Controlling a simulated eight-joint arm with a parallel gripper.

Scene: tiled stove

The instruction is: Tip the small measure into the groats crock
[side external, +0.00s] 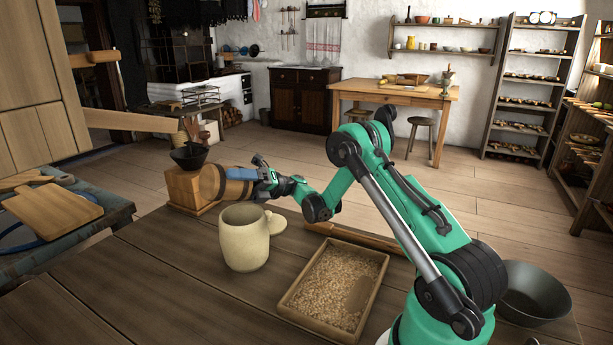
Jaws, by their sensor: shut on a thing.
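The small measure (212,184) is a wooden tub with a darker band, lying over on its side in the air above and behind the groats crock. The groats crock (244,246) is cream-coloured, upright and open at the top. My gripper (243,176), with blue fingers, is shut on the small measure from the right. The measure's mouth and any contents cannot be seen from here.
A wooden tray of grain (328,283) with a scoop-like piece in it lies right of the crock. A wooden mill with a black funnel (189,155) stands behind left, close to the measure. A dark bowl (533,292) stands far right. The table's front left is clear.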

